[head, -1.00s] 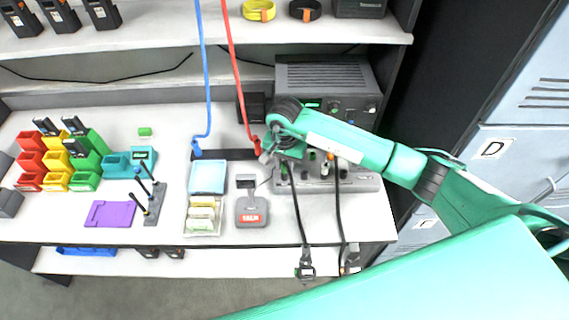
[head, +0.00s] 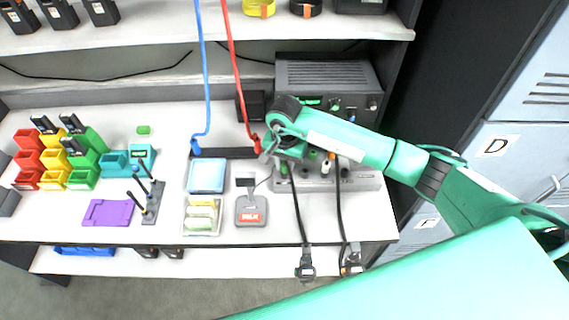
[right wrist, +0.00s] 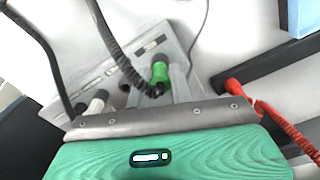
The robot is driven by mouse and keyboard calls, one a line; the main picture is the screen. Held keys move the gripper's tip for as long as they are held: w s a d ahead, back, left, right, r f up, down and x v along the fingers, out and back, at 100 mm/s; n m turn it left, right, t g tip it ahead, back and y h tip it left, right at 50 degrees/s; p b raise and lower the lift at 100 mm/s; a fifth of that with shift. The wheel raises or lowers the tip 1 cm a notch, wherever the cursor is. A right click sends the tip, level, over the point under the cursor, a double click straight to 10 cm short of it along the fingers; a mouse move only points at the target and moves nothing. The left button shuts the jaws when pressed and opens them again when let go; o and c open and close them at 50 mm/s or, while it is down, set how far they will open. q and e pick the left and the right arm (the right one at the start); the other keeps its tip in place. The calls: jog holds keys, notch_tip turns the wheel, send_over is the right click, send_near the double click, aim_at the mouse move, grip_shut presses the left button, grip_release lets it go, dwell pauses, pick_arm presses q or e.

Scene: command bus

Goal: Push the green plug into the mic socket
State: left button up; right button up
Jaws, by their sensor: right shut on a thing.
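My right gripper (head: 284,158) is over the left end of the grey socket strip (head: 366,182) in front of the radio. In the right wrist view the gripper (right wrist: 170,84) is shut on the green plug (right wrist: 160,72), which has a black coiled cord (right wrist: 112,45). The plug is at the strip's surface (right wrist: 112,72). I cannot tell how deep it sits or whether it is in a socket. I cannot make out which socket is the mic one. My left gripper is not in view.
The dark radio (head: 330,78) stands behind the strip. A second cord (head: 340,215) hangs over the desk's front edge. Red (head: 238,80) and blue (head: 206,80) cords hang left of my gripper. A grey stand with a red label (head: 250,210) is at front left.

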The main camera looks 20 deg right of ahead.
jog(key=shift+f+b, duration=0.2)
jog(key=shift+b, duration=0.15)
dwell(0.4)
jog(key=o, duration=0.9)
jog(key=shift+r+p, duration=1.45)
jog(key=shift+r, duration=2.55)
